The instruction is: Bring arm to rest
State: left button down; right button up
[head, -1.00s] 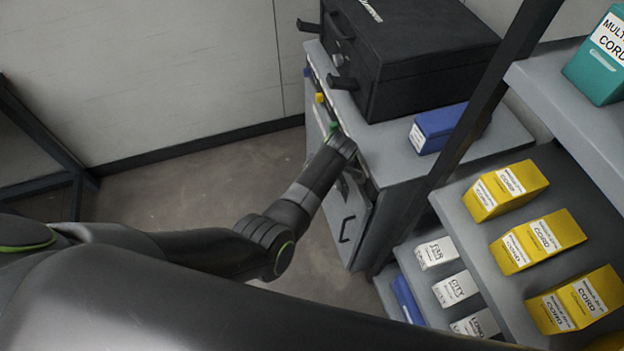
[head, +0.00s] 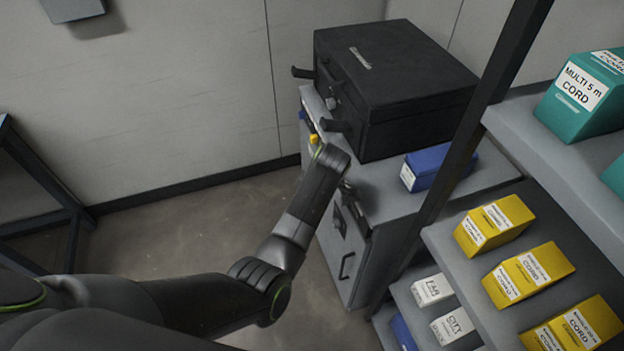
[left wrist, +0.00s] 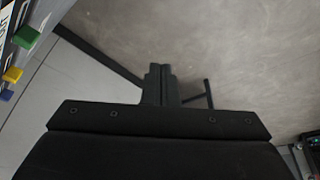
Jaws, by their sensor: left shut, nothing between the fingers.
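My left arm (head: 265,262) comes in from the left in the head view and reaches up to the front of a grey cabinet (head: 385,207). Its wrist end overlaps the cabinet's front edge in the picture, and its fingers cannot be made out clearly there. In the left wrist view my left gripper (left wrist: 160,72) is shut and empty, with its two fingers together over bare floor. My right gripper is in neither view.
A black case (head: 400,95) and a blue box (head: 440,166) stand on the cabinet. A shelf at right holds yellow boxes (head: 528,272), white boxes and a teal box (head: 585,98). Green (left wrist: 27,37) and yellow (left wrist: 12,75) blocks show by the cabinet edge.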

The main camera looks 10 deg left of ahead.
pick_arm(q)
jog(key=s+a+f+m+h, duration=0.1)
jog(key=s+a+f+m, duration=0.3)
jog(key=s+f, duration=0.65)
jog(key=s+a+f+m+h, duration=0.1)
jog(key=s+a+f+m, duration=0.4)
jog(key=f, duration=1)
jog(key=s+a+f+m, duration=0.2)
jog(key=s+a+f, duration=0.1)
jog(key=s, duration=0.7)
jog(key=s+a+f+m, duration=0.2)
jog(key=s+a+f, duration=0.1)
jog(key=s, duration=0.8)
jog(key=s+a+f+m, duration=0.2)
jog(key=s+a+f, duration=0.1)
jog(key=s, duration=0.8)
jog(key=shift+f+h, duration=0.4)
jog(key=shift+f, duration=0.4)
